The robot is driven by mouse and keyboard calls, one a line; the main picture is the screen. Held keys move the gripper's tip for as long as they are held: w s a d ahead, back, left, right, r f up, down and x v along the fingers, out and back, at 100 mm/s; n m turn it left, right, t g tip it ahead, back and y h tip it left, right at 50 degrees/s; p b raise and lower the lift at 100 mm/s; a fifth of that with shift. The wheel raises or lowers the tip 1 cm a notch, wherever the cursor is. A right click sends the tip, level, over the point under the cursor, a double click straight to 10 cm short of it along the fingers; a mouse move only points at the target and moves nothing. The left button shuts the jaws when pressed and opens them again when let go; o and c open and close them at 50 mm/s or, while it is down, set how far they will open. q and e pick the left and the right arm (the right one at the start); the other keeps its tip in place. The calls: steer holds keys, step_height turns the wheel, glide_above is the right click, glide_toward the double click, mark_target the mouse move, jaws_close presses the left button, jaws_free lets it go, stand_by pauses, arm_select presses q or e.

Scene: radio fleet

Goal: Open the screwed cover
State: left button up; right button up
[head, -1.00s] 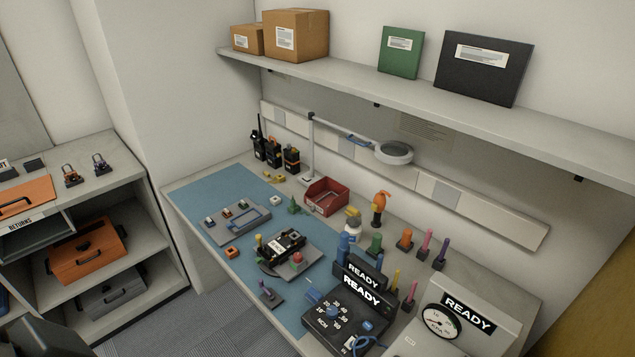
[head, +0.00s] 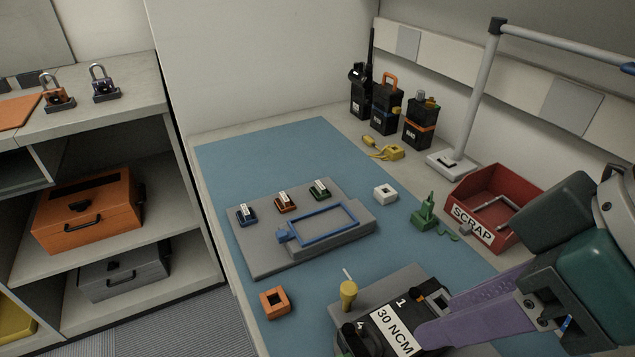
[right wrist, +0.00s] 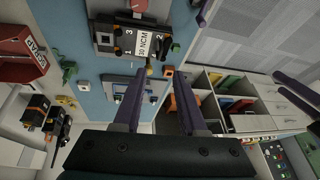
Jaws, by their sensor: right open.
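The black unit (head: 372,332) with a white "30 NCM" label sits on a grey base at the bottom of the head view. Its face has numbered corners. It also shows at the top of the right wrist view (right wrist: 140,42). My right gripper (head: 436,326) reaches in from the right, with purple fingers over the unit's right side and hiding part of it. In the right wrist view its fingers (right wrist: 158,78) are apart with nothing seen between them. Two dark bars (right wrist: 297,95) at that view's right edge may be my left gripper's fingers.
A grey tray (head: 262,256) with a blue frame (head: 325,225) and small coloured blocks lies on the blue mat. A yellow-topped tool (head: 348,291) stands beside the unit. The red scrap bin (head: 487,192) and a lamp post (head: 477,95) stand behind. The mat's far left is clear.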

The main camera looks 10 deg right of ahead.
mark_target(381, 344)
steer(key=b+x, duration=0.1)
steer(key=x, duration=0.3)
steer(key=b+x, duration=0.1)
steer(key=x, duration=0.4)
steer(key=shift+s+f, duration=0.1)
steer(key=shift+s, duration=0.15)
steer(key=shift+w+a+f, duration=0.15)
steer(key=shift+w+f, duration=0.1)
steer(key=shift+f, duration=0.25)
arm_select(q)
steer(key=f, duration=0.2)
steer(key=shift+s+f, duration=0.35)
steer(key=shift+w, duration=0.1)
arm_select(e)
jaws_close()
